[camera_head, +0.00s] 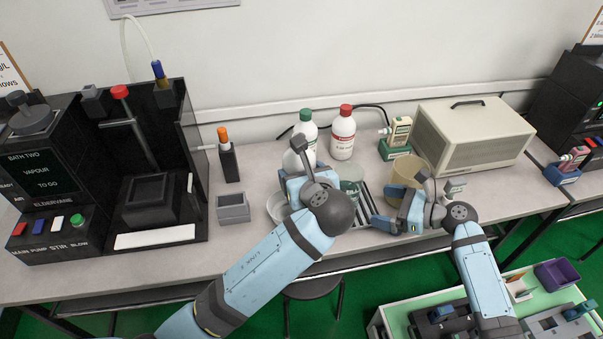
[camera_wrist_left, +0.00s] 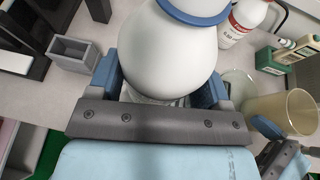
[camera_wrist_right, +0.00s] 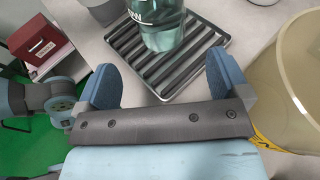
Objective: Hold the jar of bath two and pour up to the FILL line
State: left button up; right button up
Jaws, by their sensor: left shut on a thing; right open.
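My left gripper (camera_head: 303,178) is shut on a white round-bodied vessel (camera_wrist_left: 165,50) with a blue ring near its top. In the head view the vessel (camera_head: 293,159) is partly hidden by my wrist. A greenish see-through jar (camera_wrist_right: 160,22) with white lettering stands on a dark ribbed rack (camera_wrist_right: 152,76); in the head view it (camera_head: 350,176) is between my two grippers. My right gripper (camera_head: 386,210) is open and empty, its fingers (camera_wrist_right: 163,82) spread on the near side of the jar, apart from it.
A wide beige beaker (camera_head: 405,173) stands right beside the rack and my right gripper. Bottles with green (camera_head: 306,118) and red (camera_head: 342,135) caps stand behind. A black unit (camera_head: 150,160) with a BATH TWO screen (camera_head: 40,175) is at left. A small grey box (camera_head: 233,207) stands nearby.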

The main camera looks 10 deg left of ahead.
aim_at(346, 190)
jog(key=shift+w+a+f, duration=0.1)
jog(key=shift+a+f, duration=0.1)
jog(key=shift+x, duration=4.7)
jog(key=c, duration=0.6)
